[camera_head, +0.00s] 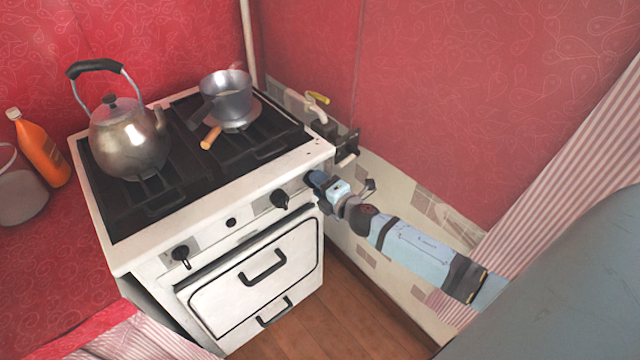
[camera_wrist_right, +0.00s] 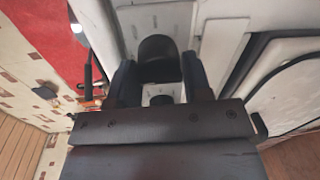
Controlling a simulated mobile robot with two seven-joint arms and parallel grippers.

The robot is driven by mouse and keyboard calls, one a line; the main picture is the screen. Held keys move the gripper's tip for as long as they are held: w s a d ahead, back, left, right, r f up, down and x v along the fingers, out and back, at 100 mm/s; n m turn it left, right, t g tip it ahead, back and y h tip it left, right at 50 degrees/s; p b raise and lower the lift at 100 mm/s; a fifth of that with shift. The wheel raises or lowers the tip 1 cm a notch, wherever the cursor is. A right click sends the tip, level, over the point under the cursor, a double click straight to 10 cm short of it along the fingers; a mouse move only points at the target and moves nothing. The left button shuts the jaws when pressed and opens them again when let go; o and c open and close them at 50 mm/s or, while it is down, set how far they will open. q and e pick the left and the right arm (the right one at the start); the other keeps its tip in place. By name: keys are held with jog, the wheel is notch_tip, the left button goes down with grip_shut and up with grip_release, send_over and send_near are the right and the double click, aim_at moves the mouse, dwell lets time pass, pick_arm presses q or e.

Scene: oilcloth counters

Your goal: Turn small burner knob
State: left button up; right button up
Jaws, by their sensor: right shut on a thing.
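The white stove (camera_head: 150,262) stands at the left in the head view, with its knobs on the front panel. My right gripper (camera_head: 316,182) is at the right end of that panel. In the wrist view the right gripper (camera_wrist_right: 158,68) has its two dark fingers on either side of a black knob (camera_wrist_right: 158,52) on a pale plate, and is shut on it. The head view hides this knob behind the gripper. Two other black knobs show, one in the middle right (camera_head: 281,200) and one at the left (camera_head: 181,256). My left gripper is not in view.
A metal kettle (camera_head: 130,145) and a pot (camera_head: 228,95) with a wooden-handled pan (camera_head: 211,137) stand on the stove top. An orange bottle (camera_head: 42,150) is at the left. A pipe with a yellow valve (camera_head: 318,98) runs along the wall behind the stove's right side.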

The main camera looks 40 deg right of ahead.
jog(key=shift+w+d+r, duration=0.1)
jog(key=shift+r, duration=0.15)
dwell(0.3)
jog(key=o, duration=0.7)
jog(key=shift+o, duration=0.8)
jog(key=shift+f, duration=0.1)
jog(key=s+r, duration=0.1)
jog(key=s, duration=1.2)
jog(key=shift+s+d+b, duration=0.3)
jog(key=shift+s+d, duration=0.1)
jog(key=shift+d, duration=0.05)
jog(key=shift+r, duration=0.1)
